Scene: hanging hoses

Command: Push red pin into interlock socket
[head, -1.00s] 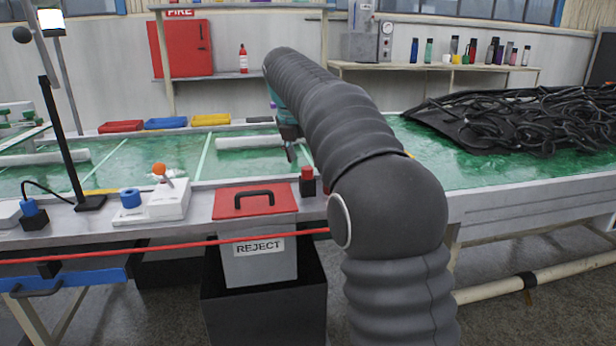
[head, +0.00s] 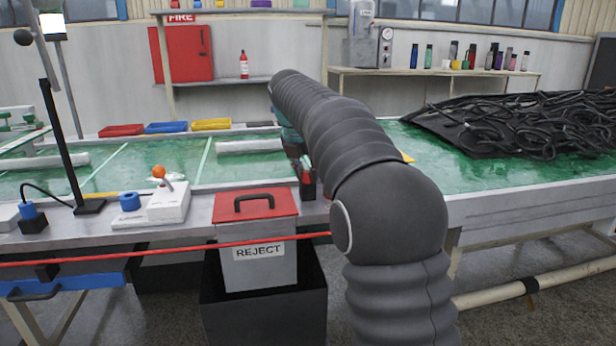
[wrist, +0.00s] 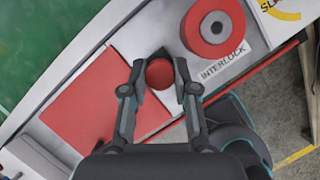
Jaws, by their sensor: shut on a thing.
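A red pin (wrist: 159,74), seen end-on as a round red disc, sits between the fingertips of my gripper (wrist: 160,70) in the wrist view. My gripper is shut on it. The interlock socket (wrist: 225,30) is a red round body with a dark hole in its top, beside the printed word INTERLOCK. It lies up and right of the pin, apart from it in the picture. In the head view my gripper (head: 301,160) is low at the bench edge, right of the reject box. Some red shows there, but I cannot tell pin from socket.
The reject box's red lid (head: 257,204) is just left of my gripper; it also fills the left of the wrist view (wrist: 85,95). A white unit with an orange knob (head: 167,200) stands farther left. Black hoses (head: 530,125) lie on the right.

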